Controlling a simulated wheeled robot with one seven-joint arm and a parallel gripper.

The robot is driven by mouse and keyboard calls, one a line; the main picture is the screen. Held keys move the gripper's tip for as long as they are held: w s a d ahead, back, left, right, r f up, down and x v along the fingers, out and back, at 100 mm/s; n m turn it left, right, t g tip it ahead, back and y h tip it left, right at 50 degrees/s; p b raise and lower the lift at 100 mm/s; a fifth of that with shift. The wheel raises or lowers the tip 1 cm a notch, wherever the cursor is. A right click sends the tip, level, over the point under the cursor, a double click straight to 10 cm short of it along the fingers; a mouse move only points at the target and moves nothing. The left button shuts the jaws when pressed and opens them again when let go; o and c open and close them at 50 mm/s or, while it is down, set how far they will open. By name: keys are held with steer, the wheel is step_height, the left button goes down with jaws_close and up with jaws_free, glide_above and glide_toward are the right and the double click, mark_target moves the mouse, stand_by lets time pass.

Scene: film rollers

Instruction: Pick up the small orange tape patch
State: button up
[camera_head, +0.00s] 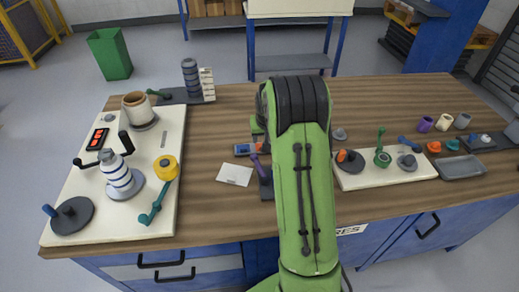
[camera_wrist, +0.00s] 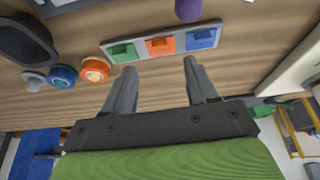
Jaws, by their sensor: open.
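The small orange tape patch (camera_wrist: 160,45) lies in the middle of a grey strip holder (camera_wrist: 142,44). A green patch (camera_wrist: 123,51) is left of it and a blue patch (camera_wrist: 201,38) right of it in the wrist view. My gripper (camera_wrist: 160,66) is open and empty. Its two fingers stand apart, with the orange patch showing between and beyond their tips.
In the wrist view, an orange-cream ring (camera_wrist: 95,69), a blue ring (camera_wrist: 62,75) and a dark container (camera_wrist: 25,42) are at left. A purple knob (camera_wrist: 188,9) is beyond the holder. In the head view, a white card (camera_head: 235,174) lies near the holder, and a left board (camera_head: 88,215) carries rollers.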

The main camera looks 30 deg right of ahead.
steer(key=b+x, duration=0.1)
steer(key=x, duration=0.7)
steer(key=shift+w+f, duration=0.15)
steer(key=shift+c, duration=0.3)
steer(key=c, duration=0.9)
